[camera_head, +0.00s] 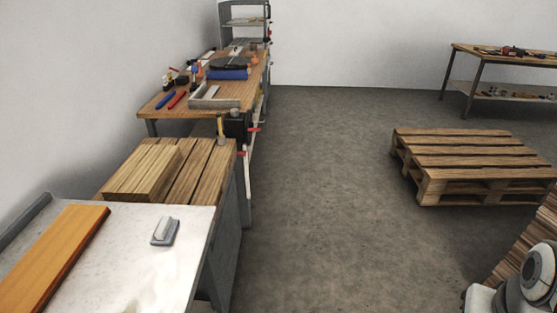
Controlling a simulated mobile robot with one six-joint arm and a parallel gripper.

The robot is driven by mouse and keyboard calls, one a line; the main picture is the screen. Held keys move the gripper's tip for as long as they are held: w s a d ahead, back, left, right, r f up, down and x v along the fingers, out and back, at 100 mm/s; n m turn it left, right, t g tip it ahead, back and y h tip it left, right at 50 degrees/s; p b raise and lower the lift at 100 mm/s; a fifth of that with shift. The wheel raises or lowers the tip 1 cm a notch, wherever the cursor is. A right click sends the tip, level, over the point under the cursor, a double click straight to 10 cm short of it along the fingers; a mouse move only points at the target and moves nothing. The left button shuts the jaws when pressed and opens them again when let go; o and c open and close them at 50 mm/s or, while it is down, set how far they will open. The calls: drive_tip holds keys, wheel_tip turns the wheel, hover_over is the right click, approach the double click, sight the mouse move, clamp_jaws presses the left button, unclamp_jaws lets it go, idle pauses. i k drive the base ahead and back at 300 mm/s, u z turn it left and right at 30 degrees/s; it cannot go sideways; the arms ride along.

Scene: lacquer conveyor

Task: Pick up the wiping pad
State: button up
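The wiping pad (165,232) looks like a small grey block with a lighter handle on top. It lies on the white worktop (130,270) at the lower left, near the top's right edge and apart from the wooden board. Nothing covers it. My gripper is not in view; only a rounded grey-white part of my arm shows in the lower right corner.
An orange-brown board (52,258) lies left of the pad. Stacked planks (142,172) stand behind the worktop, then a tool bench (160,113). A pallet (455,150) and another bench (500,53) are at right. The floor (330,210) between is clear.

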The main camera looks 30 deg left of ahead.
sight(165, 232)
drive_tip(key=i, duration=1.4)
drive_tip(key=u, duration=3.3)
drive_tip(key=i, duration=1)
